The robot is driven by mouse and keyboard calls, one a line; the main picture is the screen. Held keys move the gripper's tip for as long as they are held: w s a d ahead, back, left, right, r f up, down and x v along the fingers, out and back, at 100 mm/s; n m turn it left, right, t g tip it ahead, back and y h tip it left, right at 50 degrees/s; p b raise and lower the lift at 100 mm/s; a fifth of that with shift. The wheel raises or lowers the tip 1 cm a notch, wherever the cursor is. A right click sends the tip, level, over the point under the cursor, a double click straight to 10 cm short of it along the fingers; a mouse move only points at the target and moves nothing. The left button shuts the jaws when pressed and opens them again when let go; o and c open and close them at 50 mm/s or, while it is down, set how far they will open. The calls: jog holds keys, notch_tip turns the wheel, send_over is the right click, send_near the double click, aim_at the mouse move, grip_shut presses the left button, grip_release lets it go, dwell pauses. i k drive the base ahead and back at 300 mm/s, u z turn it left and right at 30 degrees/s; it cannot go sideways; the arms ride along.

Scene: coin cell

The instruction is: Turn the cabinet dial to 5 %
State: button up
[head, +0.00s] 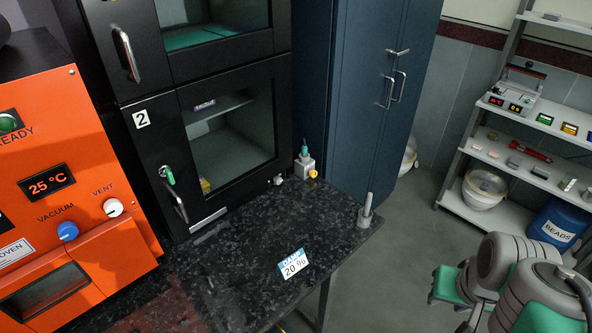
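The black cabinet (160,110) stands at the back left, with glass-fronted doors and a "2" label on the lower one. No dial with a readable scale shows clearly on it. A green-handled part (168,175) is on the lower door's frame. A white fitting with a yellow knob (313,174) is by the cabinet's lower right corner. A card reading "20 %" (292,264) is at the dark speckled bench. My grey and green arm is at the lower right, well apart from the cabinet. Its finger state is unclear.
The orange oven (75,185) at left shows 25 °C and has blue and white knobs. A grey post (366,211) stands at the bench's right corner. The blue locker (375,90) is behind. Shelves (490,150) with devices and a blue "BEADS" drum (560,222) are at right.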

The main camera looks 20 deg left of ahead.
aim_at(278, 180)
jog(key=u, duration=0.55)
jog(key=i, duration=0.9)
jog(key=u, duration=0.85)
